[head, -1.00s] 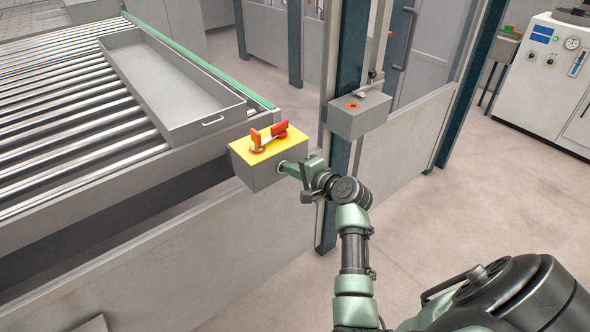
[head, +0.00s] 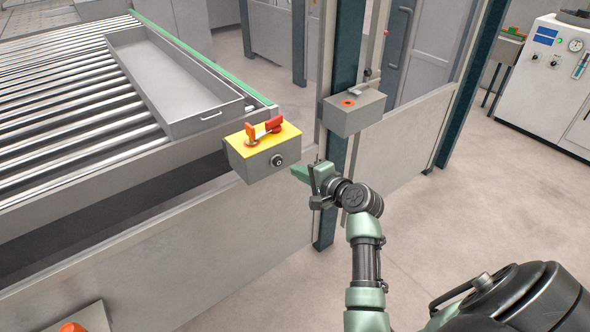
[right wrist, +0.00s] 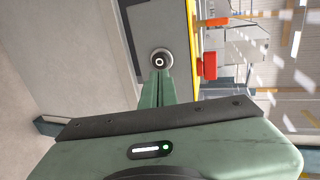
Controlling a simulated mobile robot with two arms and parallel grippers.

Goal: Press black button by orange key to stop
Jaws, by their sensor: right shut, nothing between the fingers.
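The black button (head: 278,160) with a pale ring mark sits on the front face of a grey box with a yellow top (head: 262,143). In the right wrist view the button (right wrist: 160,61) shows just beyond the closed fingertips (right wrist: 160,75). My left gripper is not in view.
A roller conveyor (head: 60,130) with a long grey tray (head: 180,90) lies at left. A second grey box (head: 355,112) with an orange button is mounted on the post (head: 342,70) behind my gripper. Open floor (head: 480,200) lies to the right.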

